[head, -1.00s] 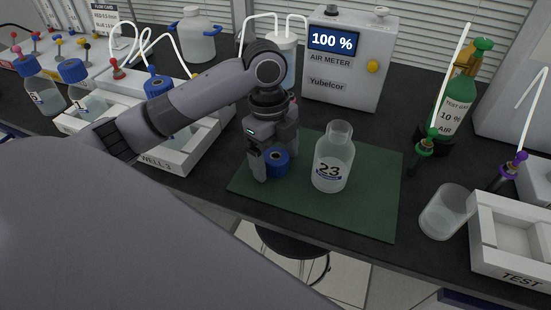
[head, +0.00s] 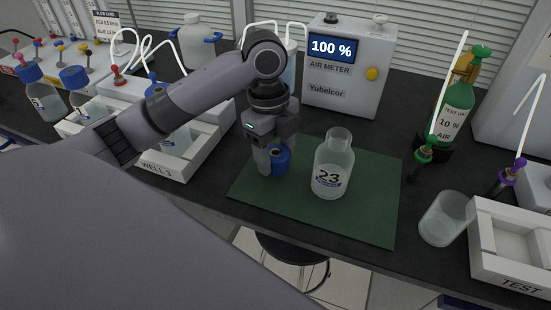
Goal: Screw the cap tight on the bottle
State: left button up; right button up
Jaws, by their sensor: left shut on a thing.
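An uncapped clear bottle (head: 332,168) labelled 23 stands upright on the green mat (head: 370,215). My left gripper (head: 272,164) is left of the bottle, over the mat's left part. It is shut on a blue cap (head: 280,159), which looks tilted on its side. The cap is apart from the bottle, lower than its open neck in the picture. My fingers hide part of the cap. My right gripper is not in view.
The air meter box (head: 344,70) stands behind the mat. A clear beaker (head: 444,219) and a white TEST tray (head: 515,240) are at the right. The WELL 3 rack (head: 180,160) is at the left, below my left arm. The mat right of the bottle is clear.

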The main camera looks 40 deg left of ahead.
pick_arm(q)
notch_tip(320, 180, up, 17)
jog(key=p, duration=0.4)
jog(key=shift+r+p, duration=0.15)
jog(key=shift+p, duration=0.25)
